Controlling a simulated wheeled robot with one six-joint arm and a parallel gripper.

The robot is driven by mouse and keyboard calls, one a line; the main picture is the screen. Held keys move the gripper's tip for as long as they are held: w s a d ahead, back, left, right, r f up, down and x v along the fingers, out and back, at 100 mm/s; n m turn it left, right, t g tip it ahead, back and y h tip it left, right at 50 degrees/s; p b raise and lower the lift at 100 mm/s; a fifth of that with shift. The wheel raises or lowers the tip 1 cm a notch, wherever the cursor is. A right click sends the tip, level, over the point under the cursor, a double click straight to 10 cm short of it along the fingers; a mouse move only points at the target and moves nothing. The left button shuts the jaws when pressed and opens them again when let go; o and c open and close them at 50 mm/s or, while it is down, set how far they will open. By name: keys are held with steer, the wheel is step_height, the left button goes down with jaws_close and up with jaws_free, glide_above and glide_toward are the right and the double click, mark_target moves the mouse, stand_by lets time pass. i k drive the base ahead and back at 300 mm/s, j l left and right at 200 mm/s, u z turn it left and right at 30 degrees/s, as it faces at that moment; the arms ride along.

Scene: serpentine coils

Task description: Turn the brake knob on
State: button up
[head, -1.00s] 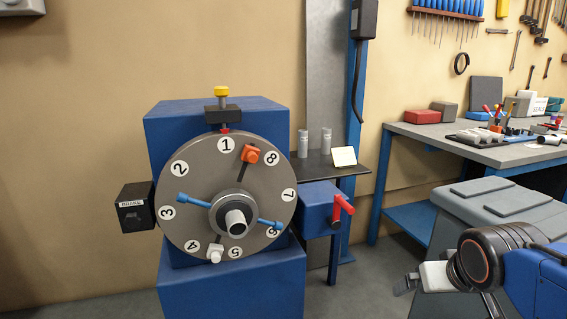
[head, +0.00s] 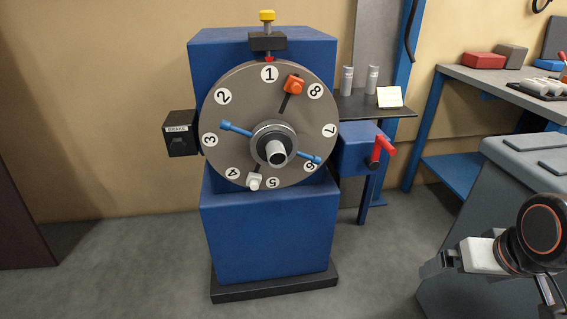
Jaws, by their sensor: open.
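A black box labelled BRAKE (head: 181,134) is fixed to the left side of the blue machine, level with the number 3 on the dial. A dark knob (head: 179,146) shows faintly on its front face; its setting is too dark to read. The grey numbered dial (head: 237,98) faces me, with 1 at the top. My gripper (head: 432,268) is at the lower right, open and empty, well apart from the brake box and in front of the grey cabinet.
The blue machine (head: 266,238) stands on a black base on the floor. A red handle (head: 383,149) sticks out at its right. A shelf (head: 372,104) holds two grey cylinders and a note. A grey cabinet (head: 520,190) stands at right. Floor left of the machine is clear.

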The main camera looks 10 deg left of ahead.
mark_target(178, 144)
steer(key=u, duration=1.35)
steer(key=l+z, duration=0.3)
